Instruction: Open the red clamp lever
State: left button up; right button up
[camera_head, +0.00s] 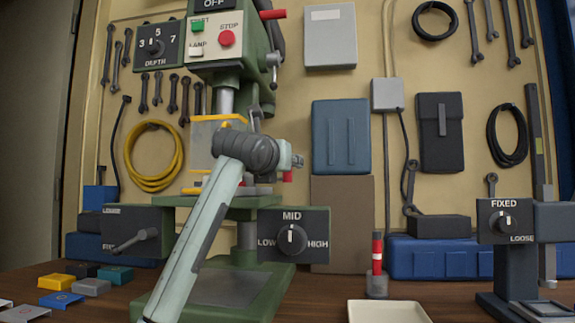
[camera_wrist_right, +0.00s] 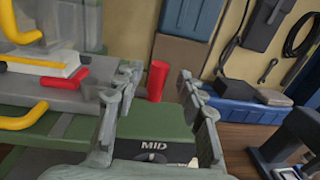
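An upright red cylinder, which looks like the grip of the red clamp lever (camera_wrist_right: 157,80), shows in the right wrist view between the tips of my right gripper (camera_wrist_right: 158,74). A gap shows on each side of it; I see no contact. In the head view only a small red piece of it (camera_head: 288,177) shows beside my right gripper (camera_head: 296,160), at the drill press table. The gripper's fingers are spread and hold nothing. The lever's arm and pivot are hidden. My left gripper is not in view.
A red bar (camera_wrist_right: 66,79) lies on the grey vise at left, near yellow handles. The MID dial panel (camera_head: 293,236) is below my right gripper.

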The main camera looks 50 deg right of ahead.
jog(key=v, duration=0.8)
jog(key=shift+s+a, duration=0.15)
jog(key=shift+a, duration=0.1)
jog(key=shift+f, duration=0.1)
